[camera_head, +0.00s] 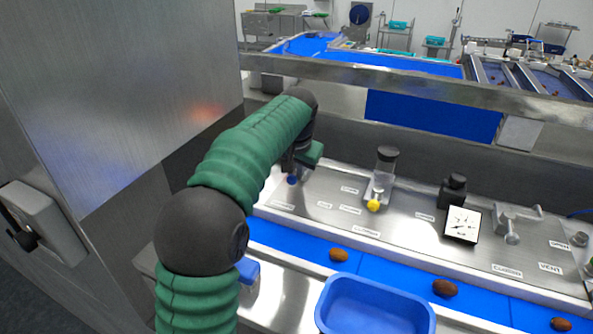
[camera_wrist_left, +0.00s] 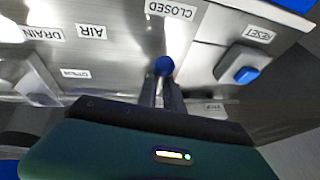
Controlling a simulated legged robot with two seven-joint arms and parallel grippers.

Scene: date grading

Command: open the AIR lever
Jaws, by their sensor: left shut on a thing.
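The AIR lever ends in a blue knob (camera_wrist_left: 164,66), which shows between the tips of my left gripper (camera_wrist_left: 162,88) in the left wrist view. The gripper is shut on the lever. Its metal shaft is mostly hidden by the fingers. The label AIR (camera_wrist_left: 90,31) and the label CLOSED (camera_wrist_left: 170,9) are on the metal panel close by. In the head view the blue knob (camera_head: 292,180) is at the left end of the panel, below my left gripper (camera_head: 293,170). My right gripper is not in view.
A blue RESET button (camera_wrist_left: 245,75) is near the gripper. A yellow-knobbed valve (camera_head: 373,205), a gauge (camera_head: 462,226) and a grey lever (camera_head: 512,232) stand further right on the panel. A blue tray (camera_head: 375,284) and a blue belt (camera_head: 395,271) with several dates lie in front.

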